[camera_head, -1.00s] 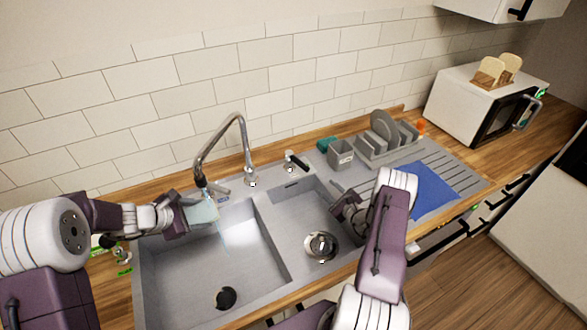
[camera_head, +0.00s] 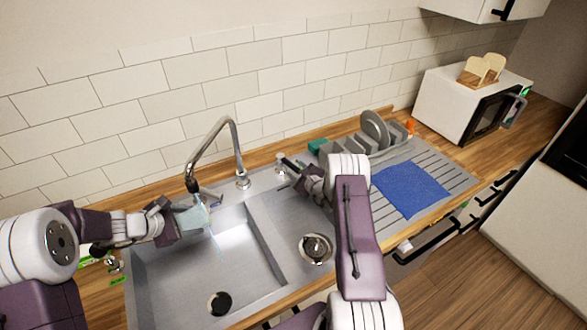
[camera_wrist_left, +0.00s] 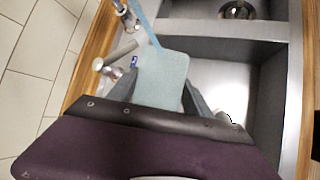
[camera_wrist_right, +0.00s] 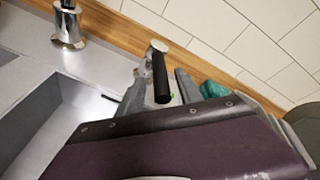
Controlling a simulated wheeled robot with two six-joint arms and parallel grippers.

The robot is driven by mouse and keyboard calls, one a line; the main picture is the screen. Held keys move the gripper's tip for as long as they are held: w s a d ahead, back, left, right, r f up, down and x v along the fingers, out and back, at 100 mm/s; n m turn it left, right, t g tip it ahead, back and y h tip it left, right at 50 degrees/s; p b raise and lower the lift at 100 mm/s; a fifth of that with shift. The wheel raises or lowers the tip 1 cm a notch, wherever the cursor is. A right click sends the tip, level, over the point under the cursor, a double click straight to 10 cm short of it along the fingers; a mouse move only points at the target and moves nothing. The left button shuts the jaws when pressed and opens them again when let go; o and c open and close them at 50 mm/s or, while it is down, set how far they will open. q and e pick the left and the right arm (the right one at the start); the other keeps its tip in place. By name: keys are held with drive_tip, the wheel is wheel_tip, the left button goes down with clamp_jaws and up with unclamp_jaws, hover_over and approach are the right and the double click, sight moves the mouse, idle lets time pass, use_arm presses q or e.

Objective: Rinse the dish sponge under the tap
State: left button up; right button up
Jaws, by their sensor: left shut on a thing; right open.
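My left gripper (camera_head: 180,222) is shut on the pale blue dish sponge (camera_head: 194,218) and holds it above the left basin, under the spout of the tap (camera_head: 217,130). Water runs from the spout; in the left wrist view a blue stream (camera_wrist_left: 146,28) meets the far edge of the sponge (camera_wrist_left: 162,80). My right gripper (camera_head: 297,168) is open at the tap's lever, behind the right basin. In the right wrist view the lever's black handle (camera_wrist_right: 161,78) appears between the two open fingers; I cannot tell whether they touch it.
The left basin (camera_head: 245,255) and the right basin with its drain (camera_head: 316,248) lie in front. A teal block (camera_head: 317,146), a dish rack with plates (camera_head: 375,130) and a blue cloth (camera_head: 411,190) are to the right. A tiled wall (camera_head: 200,70) stands close behind.

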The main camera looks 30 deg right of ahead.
drive_tip(key=shift+x, duration=1.05)
drive_tip(key=shift+d, duration=0.1)
clamp_jaws()
drive_tip(key=shift+f, duration=0.1)
idle(0.4)
